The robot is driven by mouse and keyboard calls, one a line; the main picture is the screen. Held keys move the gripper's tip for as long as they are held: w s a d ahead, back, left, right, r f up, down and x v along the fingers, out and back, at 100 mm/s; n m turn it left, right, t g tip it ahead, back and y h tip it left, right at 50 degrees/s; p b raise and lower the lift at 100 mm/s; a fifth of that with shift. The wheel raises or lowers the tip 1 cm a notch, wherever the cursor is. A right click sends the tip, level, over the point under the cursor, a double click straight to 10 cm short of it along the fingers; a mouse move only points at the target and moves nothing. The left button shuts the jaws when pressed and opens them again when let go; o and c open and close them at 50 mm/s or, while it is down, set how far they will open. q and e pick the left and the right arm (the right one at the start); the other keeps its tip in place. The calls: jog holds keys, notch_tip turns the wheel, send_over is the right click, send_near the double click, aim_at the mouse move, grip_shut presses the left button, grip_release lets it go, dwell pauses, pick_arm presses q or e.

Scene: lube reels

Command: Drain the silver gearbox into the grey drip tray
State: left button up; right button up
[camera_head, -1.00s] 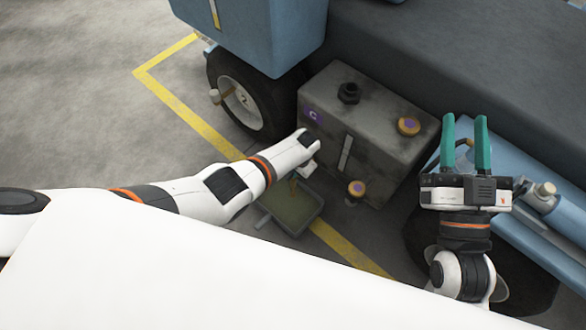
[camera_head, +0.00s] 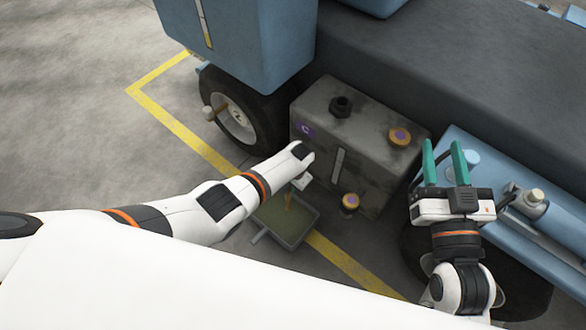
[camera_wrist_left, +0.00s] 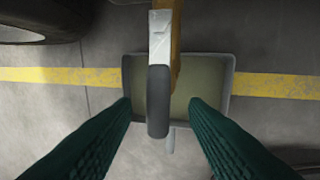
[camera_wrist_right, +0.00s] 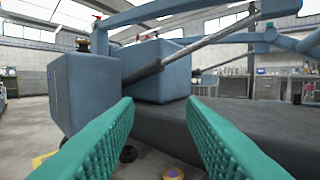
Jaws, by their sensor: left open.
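The silver gearbox (camera_head: 365,180) is a worn grey box under the machine, with a purple label, a black cap on top and two amber-and-purple fittings. The grey drip tray (camera_head: 303,238) lies on the floor in front of it, holding olive liquid. An amber-brown stream (camera_head: 288,202) falls into the tray. In the left wrist view my left gripper (camera_wrist_left: 160,103) is open, its fingers on both sides of a pale lever with a dark grip (camera_wrist_left: 158,100), apart from it. The tray rim (camera_wrist_left: 229,85) lies below. My right gripper (camera_head: 443,162) is open and empty, right of the gearbox.
A black wheel (camera_head: 245,115) stands left of the gearbox. Blue machine parts (camera_head: 475,160) and a cylinder lie close to my right gripper. A yellow floor line (camera_head: 180,128) passes beneath the tray. The concrete at the left is clear.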

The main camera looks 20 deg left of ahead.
pick_arm(q)
notch_tip(320, 180, up, 2)
jog(key=shift+d+r+p, duration=0.15)
jog(key=shift+r+p, duration=0.1)
jog(key=shift+p, duration=0.55)
pick_arm(e)
jog(key=s+d+f+g+h+p, duration=0.25)
jog(key=s+f+g, duration=0.25)
jog(key=f+g, duration=0.5)
pick_arm(q)
notch_tip(320, 180, up, 8)
jog(key=d+p, duration=0.1)
jog(key=p, duration=0.1)
jog(key=shift+s+d+p, duration=0.3)
jog(key=shift+s, duration=0.1)
pick_arm(e)
jog(key=s+d+f+g+h, duration=0.1)
jog(key=s+d+f+g, duration=0.1)
jog(key=s, duration=0.3)
jog(key=s+d+f+g+h, duration=0.1)
jog(key=s+d+f+g, duration=0.1)
jog(key=s, duration=0.3)
jog(key=shift+f+m+g, duration=0.2)
jog(key=shift+m+g, duration=0.2)
jog(key=shift+g, duration=0.4)
pick_arm(q)
jog(key=shift+f, duration=0.1)
